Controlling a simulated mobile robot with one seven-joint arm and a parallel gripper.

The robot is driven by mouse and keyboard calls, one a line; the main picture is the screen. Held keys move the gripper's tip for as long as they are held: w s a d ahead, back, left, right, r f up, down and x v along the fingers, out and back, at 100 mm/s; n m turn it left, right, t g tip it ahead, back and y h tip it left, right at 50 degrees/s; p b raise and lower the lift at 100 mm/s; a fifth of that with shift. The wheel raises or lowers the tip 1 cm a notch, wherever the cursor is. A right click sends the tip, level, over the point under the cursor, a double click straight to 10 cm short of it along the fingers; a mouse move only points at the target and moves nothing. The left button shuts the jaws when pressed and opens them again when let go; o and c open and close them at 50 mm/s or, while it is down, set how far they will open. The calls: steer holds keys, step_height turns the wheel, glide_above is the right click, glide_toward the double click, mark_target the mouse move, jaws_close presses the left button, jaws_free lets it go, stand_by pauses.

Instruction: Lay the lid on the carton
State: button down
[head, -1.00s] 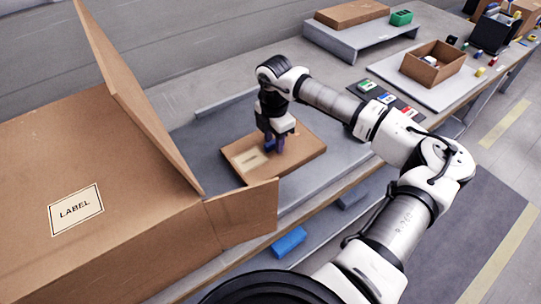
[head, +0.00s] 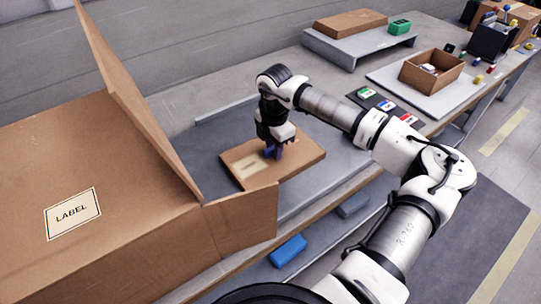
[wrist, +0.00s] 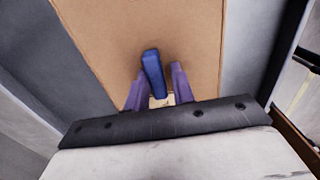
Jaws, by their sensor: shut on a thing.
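The lid (head: 296,168) is a flat brown cardboard panel with a pale label and a blue grip block on top. It is over the grey surface in the middle of the head view and fills the upper middle of the wrist view (wrist: 190,35). My gripper (head: 272,151) is above it, with purple fingers shut on the blue block (wrist: 152,72). I cannot tell whether the lid touches the surface below. An open brown carton (head: 424,76) stands on a pale board at the right back, with small things inside.
A large labelled box (head: 130,235) with raised flaps fills the left. Small coloured blocks lie on a dark mat (head: 388,106) between the lid and the open carton. A raised grey stand (head: 345,48) at the back holds a flat brown box (head: 350,20) and a green block (head: 400,27).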

steer(key=shift+s+a+f, duration=0.1)
steer(key=shift+a+f, duration=0.05)
steer(key=shift+f, duration=0.35)
steer(key=shift+w+r+p, duration=0.2)
steer(key=shift+r+p, duration=0.3)
steer(key=shift+r, duration=0.2)
steer(key=shift+r+p, duration=1)
steer(key=shift+r, duration=1.85)
steer(key=shift+w, duration=0.1)
